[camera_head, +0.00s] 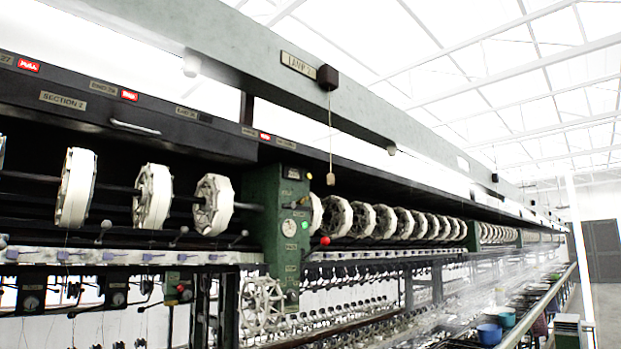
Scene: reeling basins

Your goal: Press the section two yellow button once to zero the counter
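A "SECTION 2" label (63,101) is on the dark upper beam at the left. A green machine post (270,215) stands left of centre, with a round white dial (289,228), a small green button (305,225) and several small plates too small to read. A red ball knob (325,241) sticks out at its right side. Neither of my grippers is in view.
White reels (154,198) line the machine, running far back to the right. A pull cord (330,130) hangs from a dark box by a "LAMP 2" label (298,65). Blue basins (489,334) stand at the lower right. A grey door (601,250) is at the far right.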

